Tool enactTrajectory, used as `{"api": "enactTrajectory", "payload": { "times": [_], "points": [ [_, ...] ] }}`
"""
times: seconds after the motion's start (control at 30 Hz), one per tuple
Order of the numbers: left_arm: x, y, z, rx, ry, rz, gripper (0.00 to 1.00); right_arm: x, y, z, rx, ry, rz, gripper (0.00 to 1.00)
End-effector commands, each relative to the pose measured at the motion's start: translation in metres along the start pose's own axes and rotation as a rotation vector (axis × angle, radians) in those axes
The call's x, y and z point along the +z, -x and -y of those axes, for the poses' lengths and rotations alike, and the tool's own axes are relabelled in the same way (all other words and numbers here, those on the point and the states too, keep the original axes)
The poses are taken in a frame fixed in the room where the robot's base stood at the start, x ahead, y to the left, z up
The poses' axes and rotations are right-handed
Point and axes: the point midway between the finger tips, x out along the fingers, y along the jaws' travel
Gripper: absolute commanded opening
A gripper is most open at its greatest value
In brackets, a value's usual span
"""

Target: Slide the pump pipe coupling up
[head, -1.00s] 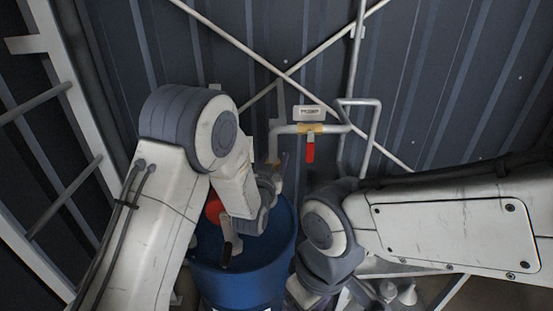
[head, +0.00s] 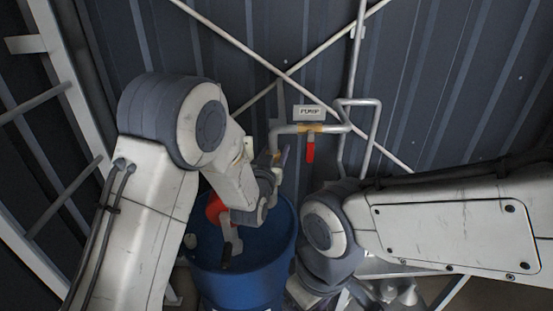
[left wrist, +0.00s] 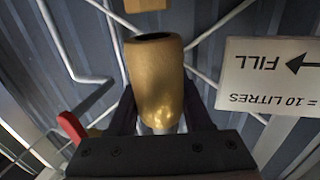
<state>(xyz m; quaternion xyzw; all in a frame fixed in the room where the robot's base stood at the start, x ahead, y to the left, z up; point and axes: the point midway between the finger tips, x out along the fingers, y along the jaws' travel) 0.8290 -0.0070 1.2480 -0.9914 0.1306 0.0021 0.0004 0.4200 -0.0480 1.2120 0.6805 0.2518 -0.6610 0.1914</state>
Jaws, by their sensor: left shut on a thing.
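The brass-coloured pipe coupling (left wrist: 157,85) stands between the two dark fingers of my left gripper (left wrist: 157,110) in the left wrist view. The gripper is shut on it, and the coupling's open round end shows. A second brass piece (left wrist: 145,5) is at the top edge of that view, with a gap between it and the coupling. In the head view my left gripper (head: 284,156) is by the pipe's left end, above the barrel, and the coupling is mostly hidden there. My right gripper is out of sight.
A pale pipe (head: 345,127) with a red valve handle (head: 310,152) runs below a pump sign (head: 309,112). A blue barrel (head: 245,285) stands below. A white fill sign (left wrist: 270,80) is close on the right in the left wrist view. A rack is at left.

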Motion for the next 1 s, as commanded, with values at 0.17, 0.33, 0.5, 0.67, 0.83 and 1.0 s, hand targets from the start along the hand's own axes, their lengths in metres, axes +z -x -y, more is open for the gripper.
{"api": "enactTrajectory", "payload": {
  "times": [0.17, 0.33, 0.5, 0.67, 0.83, 1.0],
  "points": [
    [-0.027, 0.000, 0.000, -0.001, 0.002, -0.010, 0.00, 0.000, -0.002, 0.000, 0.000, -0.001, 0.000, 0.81],
    [-0.030, 0.000, 0.000, -0.001, 0.001, -0.010, 0.00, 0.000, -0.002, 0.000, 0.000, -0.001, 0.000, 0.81],
    [-0.032, -0.001, 0.000, -0.001, 0.001, -0.014, 0.57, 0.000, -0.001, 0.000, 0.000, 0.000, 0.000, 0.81],
    [-0.030, 0.000, 0.000, -0.001, 0.001, -0.011, 0.81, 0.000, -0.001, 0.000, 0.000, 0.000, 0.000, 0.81],
    [-0.029, 0.000, 0.000, 0.000, 0.001, -0.007, 0.81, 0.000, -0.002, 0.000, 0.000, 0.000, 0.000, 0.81],
    [-0.026, 0.009, 0.000, 0.000, 0.001, -0.007, 0.81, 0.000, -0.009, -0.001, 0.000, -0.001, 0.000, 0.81]
  ]
}}
